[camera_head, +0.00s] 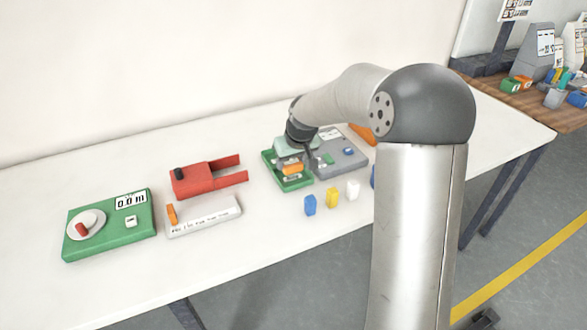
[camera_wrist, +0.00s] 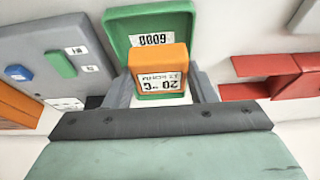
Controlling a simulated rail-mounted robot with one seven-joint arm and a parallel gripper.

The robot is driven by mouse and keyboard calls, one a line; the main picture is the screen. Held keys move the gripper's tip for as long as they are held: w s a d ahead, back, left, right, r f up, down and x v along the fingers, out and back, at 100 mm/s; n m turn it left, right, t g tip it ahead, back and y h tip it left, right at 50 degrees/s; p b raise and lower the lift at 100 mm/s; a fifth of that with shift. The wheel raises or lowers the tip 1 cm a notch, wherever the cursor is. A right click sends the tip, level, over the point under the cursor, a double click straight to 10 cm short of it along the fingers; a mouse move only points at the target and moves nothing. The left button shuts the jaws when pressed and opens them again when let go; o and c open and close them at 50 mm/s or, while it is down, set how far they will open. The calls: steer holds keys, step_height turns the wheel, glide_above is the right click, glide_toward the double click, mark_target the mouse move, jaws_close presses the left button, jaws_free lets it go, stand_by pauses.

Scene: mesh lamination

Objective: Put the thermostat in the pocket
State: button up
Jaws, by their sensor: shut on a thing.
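My gripper (camera_head: 297,160) is shut on an orange block labelled 20 °C, the thermostat (camera_wrist: 158,58). In the wrist view the thermostat sits between the two grey fingers, its label facing the camera. In the head view the thermostat (camera_head: 291,169) is over the green tray (camera_head: 295,184). The green tray (camera_wrist: 114,34) has a raised rim and a printed number label, and it lies behind the thermostat in the wrist view. The thermostat covers part of the tray's inside, and I cannot tell whether it touches the tray.
A grey panel (camera_head: 335,170) stands right beside the green tray. Blue (camera_head: 310,205), yellow (camera_head: 332,198) and white (camera_head: 352,190) blocks stand in front. A red fixture (camera_head: 200,181), a pale tray (camera_head: 205,216) and a green scale (camera_head: 108,240) are left. The front left table is clear.

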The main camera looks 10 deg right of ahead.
mark_target(293, 179)
steer(key=shift+w+d+f, duration=0.25)
steer(key=shift+d+f, duration=0.05)
steer(key=shift+f, duration=0.2)
steer(key=shift+d+f, duration=0.1)
steer(key=shift+f, duration=1.45)
steer(key=shift+f, duration=0.1)
steer(key=shift+f, duration=0.15)
steer(key=o, duration=0.8)
steer(key=shift+o, duration=0.2)
